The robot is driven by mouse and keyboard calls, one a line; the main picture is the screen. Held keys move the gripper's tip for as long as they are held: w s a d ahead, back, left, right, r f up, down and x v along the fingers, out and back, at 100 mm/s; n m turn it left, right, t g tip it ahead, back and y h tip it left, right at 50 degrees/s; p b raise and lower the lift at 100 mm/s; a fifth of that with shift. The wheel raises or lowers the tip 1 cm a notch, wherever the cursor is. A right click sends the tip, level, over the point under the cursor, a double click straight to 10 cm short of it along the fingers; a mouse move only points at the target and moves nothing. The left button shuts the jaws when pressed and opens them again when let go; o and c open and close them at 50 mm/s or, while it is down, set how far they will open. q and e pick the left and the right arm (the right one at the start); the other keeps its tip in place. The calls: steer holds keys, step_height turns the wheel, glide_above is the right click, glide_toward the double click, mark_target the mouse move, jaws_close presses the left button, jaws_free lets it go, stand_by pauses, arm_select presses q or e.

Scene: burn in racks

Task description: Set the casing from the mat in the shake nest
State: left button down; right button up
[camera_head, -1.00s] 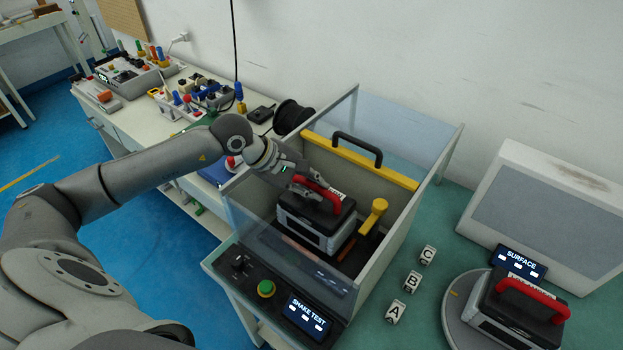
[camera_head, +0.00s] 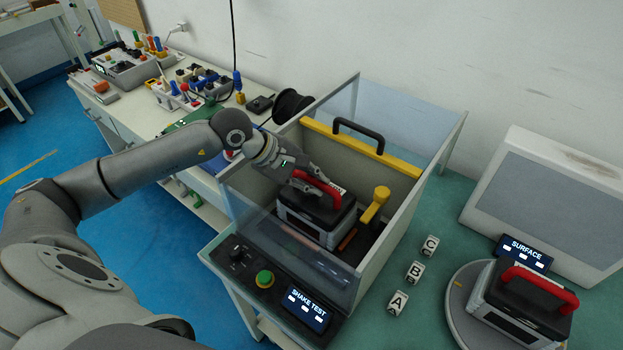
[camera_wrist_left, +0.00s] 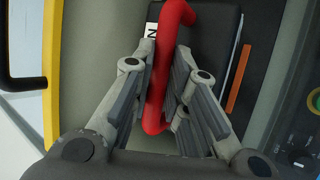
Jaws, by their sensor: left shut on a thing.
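The casing (camera_head: 303,223) is a dark box with a light band and a red handle (camera_head: 321,189). It is upright inside the clear-walled shake test box (camera_head: 399,228), low in the nest area. My left gripper (camera_head: 312,183) reaches in from the left and is shut on the red handle. The left wrist view shows the fingers on both sides of the handle (camera_wrist_left: 157,85), with the dark casing lid (camera_wrist_left: 211,52) beneath. The casing hides most of the nest, so I cannot tell whether its base is fully seated. My right gripper is not in view.
A yellow lever (camera_head: 376,204) stands right of the casing. A yellow bar with a black handle (camera_head: 357,135) crosses the box's back. A second red-handled casing (camera_head: 520,302) sits on a round plate at right. Blocks A, B and C (camera_head: 414,271) stand between.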

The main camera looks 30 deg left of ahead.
arm_select(q)
steer(key=shift+r+b, duration=0.1)
steer(key=shift+b, duration=0.35)
stand_by(0.4)
steer(key=shift+b, duration=0.55)
stand_by(0.4)
steer(key=c, duration=1.3)
jaws_free()
steer(key=shift+c, duration=0.2)
steer(key=shift+s+f, duration=0.1)
steer(key=shift+f, duration=0.1)
steer(key=v, duration=1.2)
steer(key=shift+r, duration=0.1)
